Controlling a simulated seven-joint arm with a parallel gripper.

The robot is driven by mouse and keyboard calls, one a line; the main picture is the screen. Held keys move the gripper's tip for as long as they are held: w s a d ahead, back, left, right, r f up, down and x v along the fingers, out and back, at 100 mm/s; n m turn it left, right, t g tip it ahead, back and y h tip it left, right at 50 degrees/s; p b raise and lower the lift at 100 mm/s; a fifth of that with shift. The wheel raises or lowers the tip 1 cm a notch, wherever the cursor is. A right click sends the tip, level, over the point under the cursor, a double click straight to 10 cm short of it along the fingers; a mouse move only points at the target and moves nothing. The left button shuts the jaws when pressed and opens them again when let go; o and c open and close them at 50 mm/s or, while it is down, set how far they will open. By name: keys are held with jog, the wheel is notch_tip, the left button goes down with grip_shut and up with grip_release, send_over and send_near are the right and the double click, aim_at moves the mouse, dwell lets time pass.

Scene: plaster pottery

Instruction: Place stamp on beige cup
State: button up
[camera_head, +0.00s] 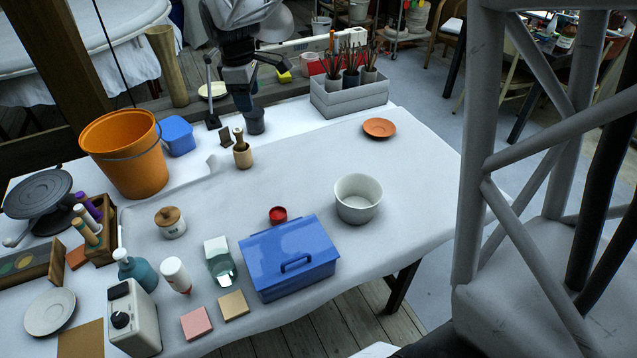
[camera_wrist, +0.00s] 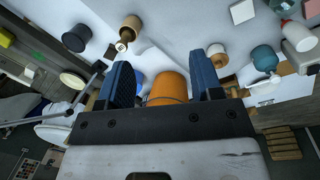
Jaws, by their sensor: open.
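The beige cup (camera_head: 242,159) stands near the back left of the white table. A wooden piece with a rounded knob, which looks like the stamp (camera_head: 239,136), rises upright from the cup's top. I cannot tell how deep it sits. In the wrist view, the cup (camera_wrist: 131,24) and the stamp's knob (camera_wrist: 121,46) show at the upper left, outside the fingers. My gripper (camera_head: 244,100) hangs above the back of the table, behind the cup. In the wrist view, my gripper (camera_wrist: 163,82) has its blue fingers wide apart, with nothing held between them.
A dark cylinder (camera_head: 256,122) and a thin stand (camera_head: 212,120) are close to my gripper. An orange bucket (camera_head: 125,160) and blue box (camera_head: 177,135) stand left. A white bowl (camera_head: 358,200) and blue toolbox (camera_head: 289,258) are to the right.

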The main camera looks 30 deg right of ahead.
jog(key=s+d+m+t+y, duration=0.1)
jog(key=s+m, duration=1.1)
jog(key=s, duration=2.3)
jog(key=shift+d+r+t, duration=0.3)
jog(key=shift+d+r, duration=0.05)
jog(key=shift+r, duration=0.05)
